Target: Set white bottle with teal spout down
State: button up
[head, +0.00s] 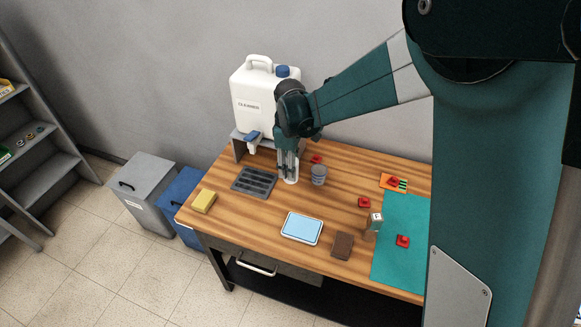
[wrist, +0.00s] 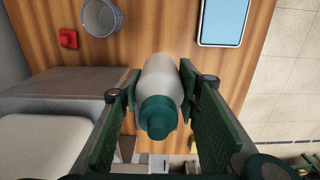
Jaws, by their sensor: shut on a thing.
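The white bottle with a teal spout (wrist: 160,95) is between the two green finger pads of my gripper (wrist: 160,100) in the wrist view, teal spout toward the camera. My gripper is shut on it. In the head view my gripper (head: 289,170) is over the back of the wooden table (head: 330,210), between the dark grey tray and the grey cup. The bottle's white lower part (head: 291,178) shows below the fingers there, near the table surface. I cannot tell whether its base touches the table.
A grey cup (head: 319,175) stands just right of the bottle. A dark compartment tray (head: 255,181) lies to its left. The large cleaner jug (head: 262,105) sits on a stand behind. A blue-topped pad (head: 302,228) lies in front, with bare wood between.

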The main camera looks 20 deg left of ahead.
jog(key=s+a+m, duration=0.1)
jog(key=s+a, duration=1.5)
jog(key=shift+r+m, duration=0.2)
jog(key=shift+m, duration=0.1)
notch_tip(320, 180, down, 6)
jog(key=shift+f, duration=0.15)
dwell(0.4)
jog(key=shift+f, duration=1.9)
jog(key=shift+f+b, duration=0.1)
jog(key=shift+b, duration=0.25)
